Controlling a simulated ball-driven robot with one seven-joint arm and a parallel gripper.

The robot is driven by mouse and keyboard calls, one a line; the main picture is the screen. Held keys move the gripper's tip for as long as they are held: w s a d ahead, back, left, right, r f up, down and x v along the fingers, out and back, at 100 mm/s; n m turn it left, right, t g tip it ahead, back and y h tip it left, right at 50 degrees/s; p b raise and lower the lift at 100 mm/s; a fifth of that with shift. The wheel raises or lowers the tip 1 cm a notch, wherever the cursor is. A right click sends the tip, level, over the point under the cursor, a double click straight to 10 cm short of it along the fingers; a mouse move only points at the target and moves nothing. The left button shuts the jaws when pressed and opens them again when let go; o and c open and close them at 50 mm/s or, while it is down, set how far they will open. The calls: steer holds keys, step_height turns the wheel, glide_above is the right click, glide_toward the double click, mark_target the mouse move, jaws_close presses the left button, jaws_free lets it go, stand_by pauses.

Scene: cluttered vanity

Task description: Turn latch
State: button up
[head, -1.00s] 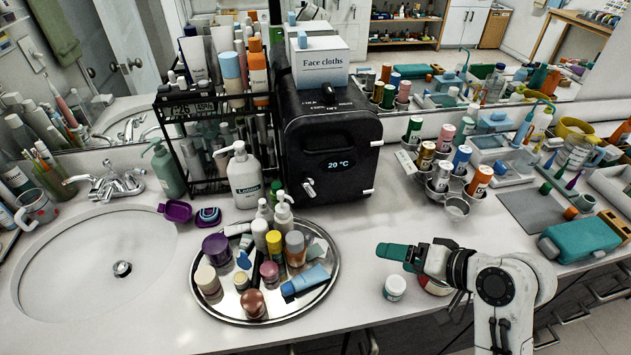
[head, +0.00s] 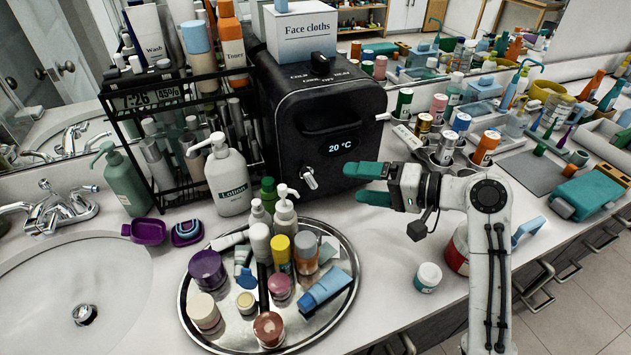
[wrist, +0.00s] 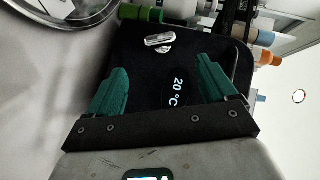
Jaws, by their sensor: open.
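The latch (head: 309,177) is a small silver handle at the lower left of the front of a black box-shaped appliance (head: 345,112) with a lit "20 °C" display. In the wrist view the latch (wrist: 160,41) shows beyond and between my fingertips, near the appliance's edge. My gripper (head: 368,183) has teal fingers and is in front of the appliance, to the right of the latch and apart from it. In the wrist view my gripper (wrist: 162,75) is open with nothing between its fingers. The display (wrist: 176,92) also shows there.
A round metal tray (head: 343,300) with several bottles and jars stands in front of the appliance. A lotion bottle (head: 231,178) and a black rack (head: 185,103) stand to the left. Metal cups with cans (head: 440,150) stand at the right.

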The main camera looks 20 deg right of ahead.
mark_target(305, 171)
steer(key=x, duration=0.9)
steer(key=shift+a+p, duration=0.2)
steer(key=shift+p, duration=0.2)
steer(key=shift+w, duration=0.15)
steer(key=shift+c, duration=0.5)
steer(key=c, duration=1)
steer(key=shift+o, duration=0.2)
